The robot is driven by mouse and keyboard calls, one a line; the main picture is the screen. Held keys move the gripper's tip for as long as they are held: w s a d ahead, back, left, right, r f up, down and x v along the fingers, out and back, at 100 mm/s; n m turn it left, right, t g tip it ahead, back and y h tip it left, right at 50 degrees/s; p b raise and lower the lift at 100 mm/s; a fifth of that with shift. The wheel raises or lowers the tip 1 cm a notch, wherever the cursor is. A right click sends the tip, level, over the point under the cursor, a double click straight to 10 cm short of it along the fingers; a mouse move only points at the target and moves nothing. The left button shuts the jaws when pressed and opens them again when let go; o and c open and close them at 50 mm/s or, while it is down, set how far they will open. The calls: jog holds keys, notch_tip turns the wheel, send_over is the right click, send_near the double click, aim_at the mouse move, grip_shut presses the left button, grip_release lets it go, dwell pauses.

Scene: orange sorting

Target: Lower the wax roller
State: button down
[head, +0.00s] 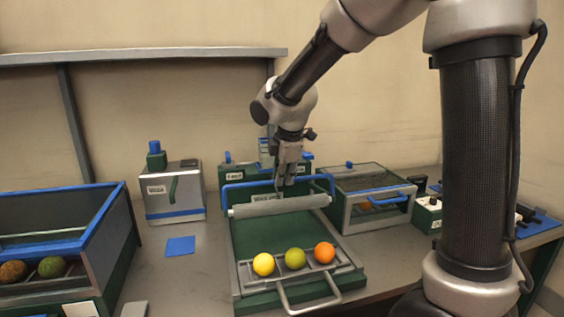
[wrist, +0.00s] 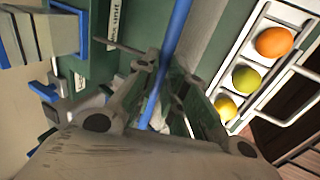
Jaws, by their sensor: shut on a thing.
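The wax roller (head: 280,206) is a pale grey cylinder across the back of a green tray unit (head: 270,235). Its blue handle bar (head: 240,185) runs above and behind it, and the roller looks raised above the bed. My gripper (head: 286,182) points down and is shut on the blue bar near its middle. In the wrist view the blue bar (wrist: 178,30) passes between my fingers (wrist: 163,78). A yellow fruit (head: 263,264), a green one (head: 295,258) and an orange one (head: 325,252) sit in a row in the metal rack at the front.
A blue-rimmed bin (head: 125,192) with fruit stands at left. A grey box (head: 174,195) and a blue pad (head: 180,246) lie between. A glass-topped box (head: 370,185) stands close on the right. A shelf (head: 140,54) runs along the back wall.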

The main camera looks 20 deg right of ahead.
jog(key=shift+s+d+f, duration=0.1)
jog(key=shift+s+f, duration=0.4)
jog(key=shift+f, duration=0.3)
jog(key=shift+s+a+f, duration=0.1)
jog(key=shift+s+f, duration=0.35)
jog(key=shift+f, duration=0.35)
jog(key=shift+s+d+f, duration=0.1)
jog(key=shift+s+f, duration=0.4)
jog(key=shift+f, duration=0.3)
jog(key=c, duration=1.5)
grip_release()
jog(key=shift+f, duration=0.1)
jog(key=shift+w+r, duration=0.15)
jog(key=shift+r, duration=0.15)
jog(key=shift+r, duration=0.3)
jog(key=v, duration=1.1)
